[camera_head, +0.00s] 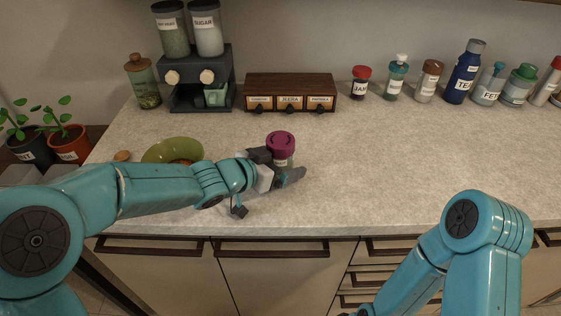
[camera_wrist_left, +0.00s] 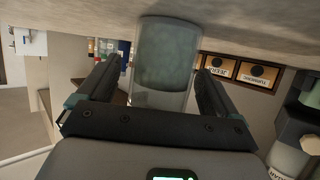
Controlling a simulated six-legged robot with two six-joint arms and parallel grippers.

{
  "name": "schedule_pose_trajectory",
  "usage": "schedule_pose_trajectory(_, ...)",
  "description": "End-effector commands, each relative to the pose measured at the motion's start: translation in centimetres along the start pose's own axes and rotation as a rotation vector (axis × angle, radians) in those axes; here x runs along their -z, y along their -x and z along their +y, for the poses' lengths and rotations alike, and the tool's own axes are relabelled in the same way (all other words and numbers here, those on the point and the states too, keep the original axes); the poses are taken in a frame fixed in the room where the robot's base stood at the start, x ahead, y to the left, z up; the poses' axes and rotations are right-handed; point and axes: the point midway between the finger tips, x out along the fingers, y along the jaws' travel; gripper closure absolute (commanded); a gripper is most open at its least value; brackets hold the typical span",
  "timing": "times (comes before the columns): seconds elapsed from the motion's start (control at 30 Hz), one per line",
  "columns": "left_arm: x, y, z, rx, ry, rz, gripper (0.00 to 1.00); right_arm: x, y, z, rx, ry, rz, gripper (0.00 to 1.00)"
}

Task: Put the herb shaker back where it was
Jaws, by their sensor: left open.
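A jar with a purple lid (camera_head: 281,143) stands upright on the counter; it is likely the herb shaker, but its label is mostly hidden by my gripper. My left gripper (camera_head: 277,172) is open, with its fingers on either side of the jar's lower body. In the left wrist view the clear, greenish jar body (camera_wrist_left: 166,62) stands between the two fingers of the left gripper (camera_wrist_left: 152,95), with small gaps beside it. My right arm reaches down at the bottom right, and its gripper is out of the picture.
A green bowl (camera_head: 172,151) sits behind my left forearm. A brown drawer box (camera_head: 290,92) and a dark stand (camera_head: 197,78) with jars on top are at the back. A row of containers, including a red-lidded jar (camera_head: 360,82), lines the back right. The counter's middle right is clear.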

Motion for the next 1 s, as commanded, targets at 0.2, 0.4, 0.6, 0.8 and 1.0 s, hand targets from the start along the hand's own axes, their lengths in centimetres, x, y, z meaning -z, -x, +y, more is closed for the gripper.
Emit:
schedule_pose_trajectory(0.2, 0.6, 3.0, -0.1, 0.003, 0.001, 0.002, 0.07, 0.0, 0.7, -0.2, 0.0, 0.0, 0.0, 0.24)
schedule_pose_trajectory(0.4, 0.6, 7.9, -0.1, 0.004, 0.0, 0.001, 0.07, 0.0, 1.7, -0.6, 0.0, 0.0, 0.0, 0.24)
schedule_pose_trajectory(0.6, 0.5, 11.2, -0.1, 0.003, 0.0, 0.001, 0.07, -0.1, 2.4, -0.9, 0.0, 0.0, 0.0, 0.24)
schedule_pose_trajectory(0.8, 0.3, 12.2, 0.0, 0.0, 0.0, 0.001, 0.07, -0.1, 2.6, -0.9, 0.0, 0.0, 0.0, 0.24)
schedule_pose_trajectory(1.0, 0.3, 12.2, 0.0, 0.0, 0.0, 0.001, 0.07, -0.1, 2.5, -0.9, 0.0, 0.0, 0.0, 0.24)
